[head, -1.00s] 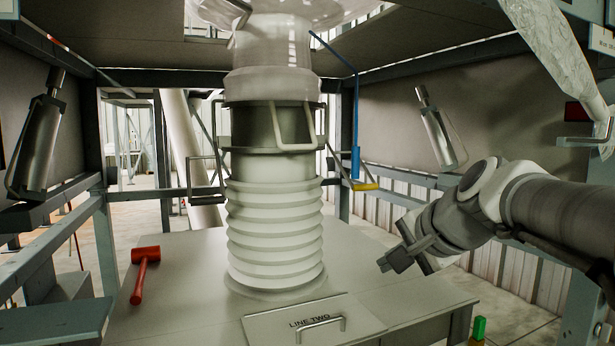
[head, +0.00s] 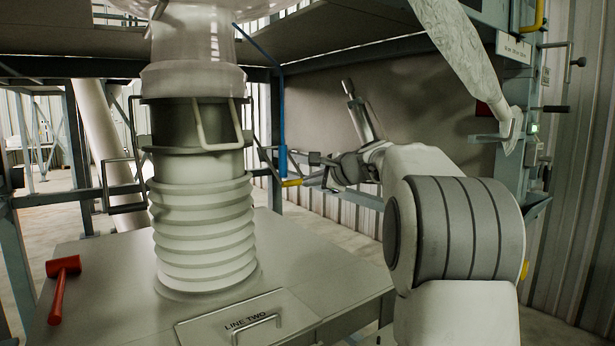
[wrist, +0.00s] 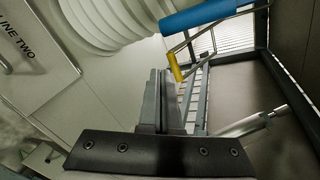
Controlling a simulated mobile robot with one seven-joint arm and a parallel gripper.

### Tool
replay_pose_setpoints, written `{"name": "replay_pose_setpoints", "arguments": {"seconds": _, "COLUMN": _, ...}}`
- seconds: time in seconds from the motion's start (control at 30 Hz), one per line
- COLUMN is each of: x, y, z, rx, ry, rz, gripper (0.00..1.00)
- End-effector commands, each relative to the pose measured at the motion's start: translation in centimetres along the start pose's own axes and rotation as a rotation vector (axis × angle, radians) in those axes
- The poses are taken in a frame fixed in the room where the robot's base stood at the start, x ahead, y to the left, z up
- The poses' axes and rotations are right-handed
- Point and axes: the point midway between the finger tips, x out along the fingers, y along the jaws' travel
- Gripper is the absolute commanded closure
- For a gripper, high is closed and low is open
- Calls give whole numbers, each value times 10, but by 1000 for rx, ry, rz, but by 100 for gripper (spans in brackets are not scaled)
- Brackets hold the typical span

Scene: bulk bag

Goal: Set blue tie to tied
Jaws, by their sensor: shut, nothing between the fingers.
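A thin blue line runs down from the bag's spout at the top and ends in a thick blue sleeve (head: 283,158), right of the spout. It is the only blue thing I see; I cannot tell whether it is the blue tie or whether it is tied. The sleeve shows large at the top of the wrist view (wrist: 200,14). A yellow-gripped handle (head: 292,183) sits just below it, also in the wrist view (wrist: 175,68). My gripper (head: 314,158) is shut and empty, just right of the sleeve; contact is unclear. Its closed fingers (wrist: 158,98) point toward the yellow grip.
The ribbed white sleeve (head: 205,235) stands on the table (head: 320,260), with a metal loop handle (head: 220,125) above. A red mallet (head: 60,285) lies at left. A hatch marked LINE TWO (head: 245,325) is in front. A grey cylinder (head: 362,115) hangs behind my gripper.

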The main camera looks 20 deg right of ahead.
Motion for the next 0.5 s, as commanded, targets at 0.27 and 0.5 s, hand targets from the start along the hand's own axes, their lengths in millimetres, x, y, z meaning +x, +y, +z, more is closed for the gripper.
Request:
{"name": "replay_pose_setpoints", "arguments": {"seconds": 0.27, "x": 57, "y": 0, "z": 2, "rx": -1, "ry": -2, "rz": 5, "gripper": 100}}
{"name": "replay_pose_setpoints", "arguments": {"seconds": 0.5, "x": 46, "y": -1, "z": 23, "rx": -3, "ry": -1, "rz": 1, "gripper": 100}}
